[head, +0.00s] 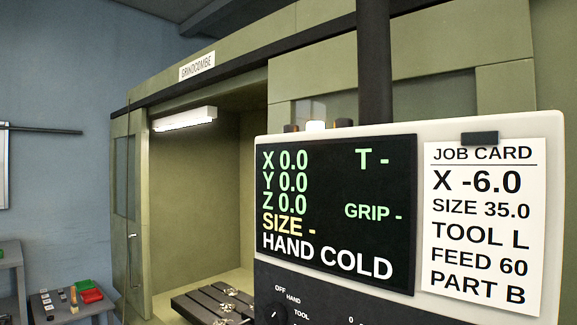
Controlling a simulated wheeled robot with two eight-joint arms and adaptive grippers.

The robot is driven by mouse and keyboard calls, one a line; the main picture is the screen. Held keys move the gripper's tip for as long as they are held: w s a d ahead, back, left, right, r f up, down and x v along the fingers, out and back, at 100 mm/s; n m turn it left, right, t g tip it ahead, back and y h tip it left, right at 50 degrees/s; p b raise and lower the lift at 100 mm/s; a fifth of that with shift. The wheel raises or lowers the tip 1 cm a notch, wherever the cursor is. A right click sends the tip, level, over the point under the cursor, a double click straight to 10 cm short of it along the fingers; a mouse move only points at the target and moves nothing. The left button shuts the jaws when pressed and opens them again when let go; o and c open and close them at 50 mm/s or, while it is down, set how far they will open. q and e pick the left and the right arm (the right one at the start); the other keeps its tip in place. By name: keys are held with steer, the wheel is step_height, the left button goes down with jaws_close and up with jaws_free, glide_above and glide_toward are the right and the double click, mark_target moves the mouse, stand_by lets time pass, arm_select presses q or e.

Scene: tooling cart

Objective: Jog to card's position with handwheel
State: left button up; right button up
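A control panel (264,144) fills the right half of the head view. Its dark screen (340,210) reads X 0.0, Y 0.0, Z 0.0, T -, SIZE -, GRIP - and HAND COLD. A white job card (482,225) is clipped at the panel's right. It reads X -6.0, SIZE 35.0, TOOL L, FEED 60, PART B. A mode knob (274,314) with OFF, HAND and TOOL marks is cut by the lower edge; its setting is hard to tell. No handwheel shows. Neither gripper is in view.
A green machine enclosure (295,75) stands behind the panel, its bay lit and open. A slotted bed (213,303) with bits of metal lies inside.

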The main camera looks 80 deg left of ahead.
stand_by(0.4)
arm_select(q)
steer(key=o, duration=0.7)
